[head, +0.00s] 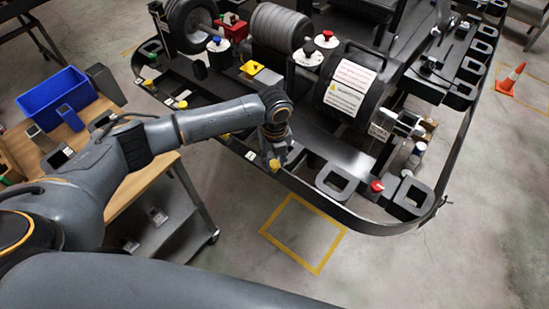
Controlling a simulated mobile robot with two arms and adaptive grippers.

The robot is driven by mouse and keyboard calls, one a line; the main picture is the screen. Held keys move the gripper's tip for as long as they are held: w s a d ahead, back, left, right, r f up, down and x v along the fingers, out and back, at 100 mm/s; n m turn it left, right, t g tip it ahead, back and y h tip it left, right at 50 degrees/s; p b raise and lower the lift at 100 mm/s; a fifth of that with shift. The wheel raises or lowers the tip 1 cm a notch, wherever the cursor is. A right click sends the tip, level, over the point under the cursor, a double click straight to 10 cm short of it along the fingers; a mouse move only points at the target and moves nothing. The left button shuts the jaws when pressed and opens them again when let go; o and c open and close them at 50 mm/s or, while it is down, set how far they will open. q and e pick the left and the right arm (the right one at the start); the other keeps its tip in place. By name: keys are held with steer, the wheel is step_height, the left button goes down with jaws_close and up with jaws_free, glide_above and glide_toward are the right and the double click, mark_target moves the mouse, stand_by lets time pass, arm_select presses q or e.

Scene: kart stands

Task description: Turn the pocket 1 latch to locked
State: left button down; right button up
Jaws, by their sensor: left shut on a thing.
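My left gripper (276,156) reaches down at the front rail of the black kart frame (310,199). It is shut on a small yellow latch (274,164), whose tip shows at the fingertips. The fingers hide most of this latch, so its turn position cannot be told. No pocket number is readable here. Other small yellow pieces sit along the same rail to the left, one of them near the far left corner (149,84). My right gripper is not in view.
On the kart are a black drum with white labels (345,100), a ribbed grey cylinder (278,28) and a red-topped part (376,187). A wooden bench with a blue bin (55,90) stands left. A yellow floor square (318,272) lies on clear floor in front.

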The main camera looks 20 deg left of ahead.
mark_target(275, 163)
arm_select(q)
steer(key=shift+m, duration=1)
steer(key=c, duration=1)
jaws_free()
step_height(275, 163, up, 12)
steer(key=shift+r, duration=0.1)
